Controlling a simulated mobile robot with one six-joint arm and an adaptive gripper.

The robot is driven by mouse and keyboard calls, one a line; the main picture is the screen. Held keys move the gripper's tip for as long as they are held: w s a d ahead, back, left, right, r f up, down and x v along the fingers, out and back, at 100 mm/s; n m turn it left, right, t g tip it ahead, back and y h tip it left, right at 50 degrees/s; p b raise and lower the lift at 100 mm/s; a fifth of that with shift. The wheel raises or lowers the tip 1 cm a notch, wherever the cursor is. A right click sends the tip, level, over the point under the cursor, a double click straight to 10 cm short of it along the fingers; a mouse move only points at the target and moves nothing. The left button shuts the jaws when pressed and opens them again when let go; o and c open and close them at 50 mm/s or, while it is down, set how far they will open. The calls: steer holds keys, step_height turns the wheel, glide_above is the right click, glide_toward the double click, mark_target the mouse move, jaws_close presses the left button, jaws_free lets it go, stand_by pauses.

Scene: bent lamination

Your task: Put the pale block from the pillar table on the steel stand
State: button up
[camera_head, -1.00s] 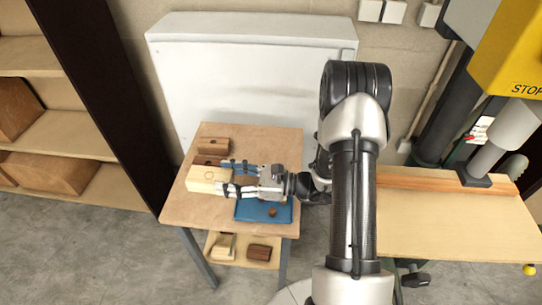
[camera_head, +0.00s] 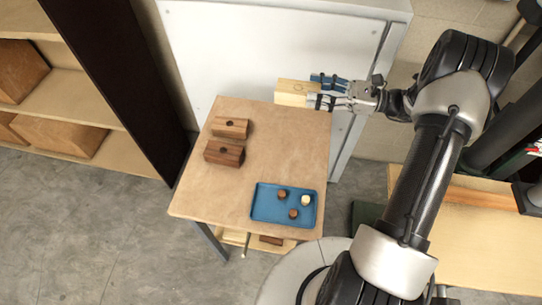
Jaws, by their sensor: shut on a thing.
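The pale block (camera_head: 294,92) is in my gripper (camera_head: 318,92), which is shut on it. In the head view they are over the back right edge of the wooden-topped table (camera_head: 265,150), seemingly raised above it, in front of the grey cabinet. The block's right end is hidden by the fingers. I cannot make out a steel stand in this view.
Two brown blocks, (camera_head: 230,127) and (camera_head: 224,152), each with a dark hole, sit at the table's left. A blue tray (camera_head: 262,214) with small round pieces lies at its front right. A grey cabinet (camera_head: 260,45) stands behind; wooden shelves (camera_head: 75,80) stand left.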

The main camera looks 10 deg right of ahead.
step_height(320, 180, down, 20)
steer(key=b, duration=0.5)
steer(key=shift+b, duration=0.3)
steer(key=shift+f, duration=0.1)
steer(key=shift+f, duration=0.15)
steer(key=o, duration=1.2)
steer(key=shift+r, duration=0.2)
